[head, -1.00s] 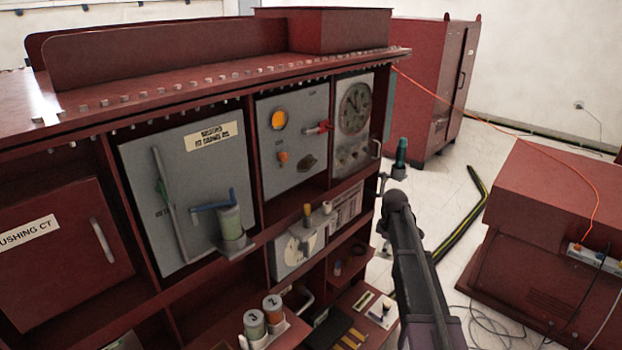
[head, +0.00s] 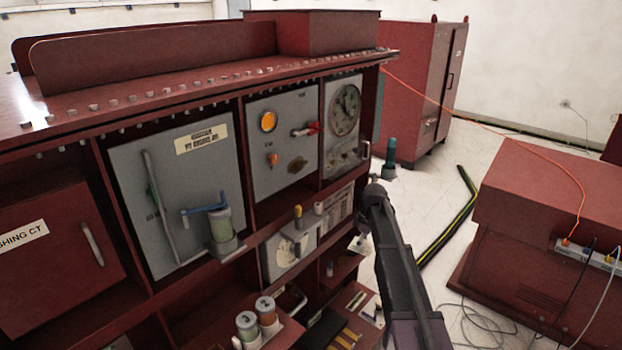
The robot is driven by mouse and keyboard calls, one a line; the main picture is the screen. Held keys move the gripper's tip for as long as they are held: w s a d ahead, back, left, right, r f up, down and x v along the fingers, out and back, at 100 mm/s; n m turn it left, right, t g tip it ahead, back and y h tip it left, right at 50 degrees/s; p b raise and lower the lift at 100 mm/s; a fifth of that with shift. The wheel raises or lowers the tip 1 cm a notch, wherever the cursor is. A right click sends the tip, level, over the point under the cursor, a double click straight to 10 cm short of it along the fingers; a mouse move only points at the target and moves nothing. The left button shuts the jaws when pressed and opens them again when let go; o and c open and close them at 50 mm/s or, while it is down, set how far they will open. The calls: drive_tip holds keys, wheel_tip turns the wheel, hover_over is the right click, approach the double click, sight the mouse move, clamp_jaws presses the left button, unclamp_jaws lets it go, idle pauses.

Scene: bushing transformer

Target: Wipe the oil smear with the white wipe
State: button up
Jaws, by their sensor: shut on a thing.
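My dark arm (head: 405,265) rises from the lower right toward the cabinet's right end. My gripper (head: 362,240) shows only in small part beyond the arm's joint, close to the right end of the cabinet. It is shut on a small white piece that looks like the white wipe (head: 359,246). Its fingers are mostly hidden, and I cannot tell whether the wipe touches a surface. I cannot make out the oil smear for sure. Dull marks show on the grey panel (head: 340,162) below the round dial (head: 345,110).
The red cabinet (head: 75,145) holds grey panels with protruding handles and a bracketed canister (head: 226,228). Two numbered cans (head: 257,320) stand on a lower shelf. A red box unit (head: 530,220) stands at right, with cables and a yellow-black floor strip (head: 450,225) near it.

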drive_tip(key=w+a+r+m+y, duration=0.2)
drive_tip(key=a+y, duration=0.1)
drive_tip(key=a, duration=0.3)
drive_tip(key=m+t+y, duration=1)
drive_tip(key=t, duration=0.2)
approach(289, 168)
drive_tip(key=shift+s+d+r+p, duration=0.1)
drive_tip(key=shift+s+r+p, duration=0.05)
drive_tip(key=shift+r+p, duration=0.15)
drive_tip(key=shift+x, duration=3)
drive_tip(key=shift+w+a+f, duration=0.2)
drive_tip(key=shift+w+a, duration=0.45)
drive_tip(key=shift+a, duration=0.05)
